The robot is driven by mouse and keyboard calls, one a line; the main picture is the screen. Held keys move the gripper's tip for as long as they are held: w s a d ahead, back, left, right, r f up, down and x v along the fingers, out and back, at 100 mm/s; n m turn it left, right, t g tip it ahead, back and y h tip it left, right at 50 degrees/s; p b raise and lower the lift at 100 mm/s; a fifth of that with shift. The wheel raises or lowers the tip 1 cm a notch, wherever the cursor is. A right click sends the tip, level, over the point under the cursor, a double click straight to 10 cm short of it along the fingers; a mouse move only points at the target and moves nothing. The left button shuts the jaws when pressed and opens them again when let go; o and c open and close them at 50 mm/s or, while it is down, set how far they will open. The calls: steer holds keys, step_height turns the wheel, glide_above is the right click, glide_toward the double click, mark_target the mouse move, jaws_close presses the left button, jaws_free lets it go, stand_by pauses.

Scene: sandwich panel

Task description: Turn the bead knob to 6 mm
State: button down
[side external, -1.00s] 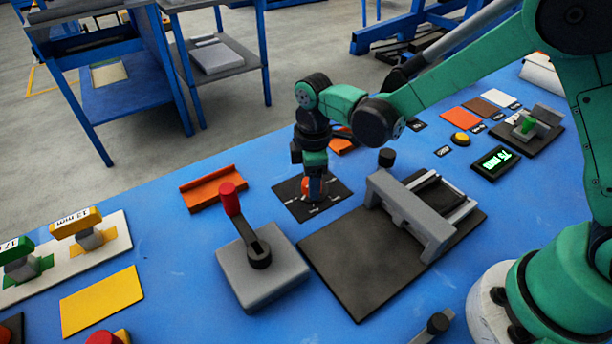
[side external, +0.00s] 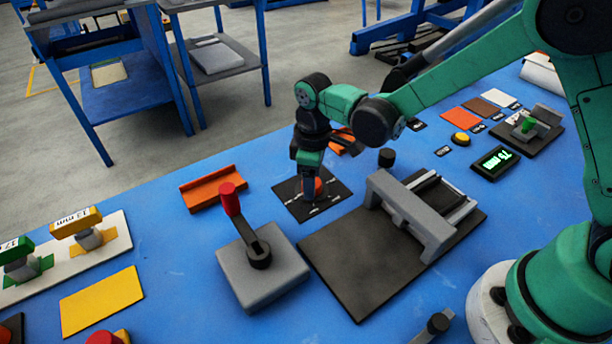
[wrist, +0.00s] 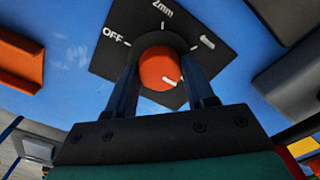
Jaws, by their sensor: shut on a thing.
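The orange-red bead knob (wrist: 158,65) stands on a black dial plate (wrist: 110,60) with white markings. "OFF" and "2mm" are readable in the wrist view; a white mark sits to the right, and other labels are hidden. The knob's white pointer line faces lower right in that view. My gripper (wrist: 160,78) is shut on the knob, one finger on each side. In the side view, my gripper (side external: 312,190) points down at the dial plate (side external: 336,196), and part of the knob (side external: 319,186) shows. A display (side external: 493,162) has green digits, too small to read surely.
A grey lever box with a red handle (side external: 229,199) stands in front of the dial. A grey bridge fixture on a dark base (side external: 350,270) is at the right. An orange channel (side external: 212,190) lies left. A small black cylinder (side external: 386,157) stands behind the fixture.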

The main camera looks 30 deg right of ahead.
steer(key=shift+c, duration=1.5)
jaws_free()
steer(key=shift+r, duration=2.8)
steer(key=s+d+r+m+t, duration=0.7)
steer(key=s+d+m, duration=0.1)
steer(key=s+d, duration=0.1)
steer(key=shift+s+r+m, duration=0.15)
steer(key=shift+r+m, duration=0.1)
steer(key=shift+m, duration=0.15)
